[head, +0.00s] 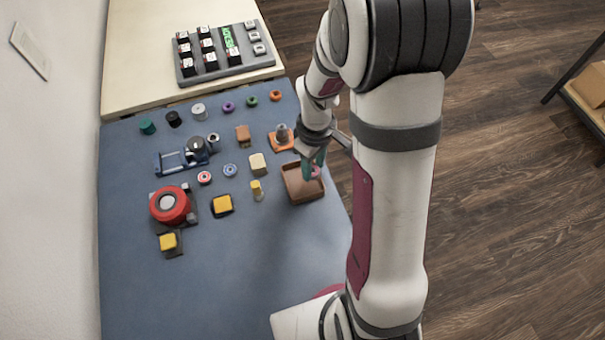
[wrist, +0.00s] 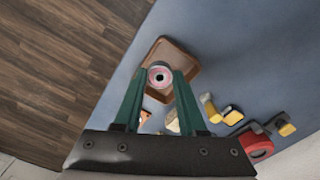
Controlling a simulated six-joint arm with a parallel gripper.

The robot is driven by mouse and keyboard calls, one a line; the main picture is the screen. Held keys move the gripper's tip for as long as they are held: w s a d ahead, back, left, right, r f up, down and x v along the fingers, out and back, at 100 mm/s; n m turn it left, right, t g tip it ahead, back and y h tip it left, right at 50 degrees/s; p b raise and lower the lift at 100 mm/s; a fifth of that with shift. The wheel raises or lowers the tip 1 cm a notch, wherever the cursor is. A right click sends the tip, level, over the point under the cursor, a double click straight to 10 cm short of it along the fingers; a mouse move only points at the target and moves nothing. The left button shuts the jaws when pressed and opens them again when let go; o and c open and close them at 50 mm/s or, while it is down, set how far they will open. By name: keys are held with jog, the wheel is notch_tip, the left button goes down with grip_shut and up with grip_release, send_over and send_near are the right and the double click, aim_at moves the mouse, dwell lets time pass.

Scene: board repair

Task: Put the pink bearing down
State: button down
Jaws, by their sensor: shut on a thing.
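The pink bearing (wrist: 159,75) is a small ring held between the green fingertips of my gripper (wrist: 158,84) in the wrist view. My gripper (head: 313,167) is shut on it. In the head view the bearing (head: 316,172) shows only partly beside the fingers. The bearing and fingertips appear over the brown tray (head: 301,195), near its back right part in the head view. The tray (wrist: 165,46) lies behind the bearing in the wrist view. I cannot tell how high the bearing is above the tray floor. No other thing shows inside the tray.
An orange base with a grey peg (head: 282,138) stands just behind the tray. A red round device (head: 168,204) stands at left. The mat's front is clear.

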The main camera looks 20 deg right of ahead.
aim_at(302, 183)
jog(key=shift+w+a+f, duration=0.65)
jog(key=shift+a+f, duration=0.3)
jog(key=shift+a, duration=0.05)
jog(key=shift+f, duration=1.8)
jog(key=shift+f, duration=0.1)
jog(key=c, duration=0.8)
grip_release()
jog(key=shift+o, duration=0.2)
notch_tip(302, 183, up, 13)
jog(key=s+a+r+m, duration=0.2)
jog(key=s+m, duration=0.2)
jog(key=s, duration=0.3)
jog(key=s+a+r+m+y, duration=0.1)
jog(key=s+a+r+m, duration=0.1)
jog(key=s, duration=0.4)
jog(key=s+a+r+m, duration=0.2)
jog(key=s+r+m, duration=0.1)
jog(key=s+m, duration=0.2)
jog(key=s, duration=0.2)
jog(key=shift+s+r+m+y, duration=0.3)
jog(key=shift+r+y, duration=0.05)
jog(key=shift+y, duration=0.05)
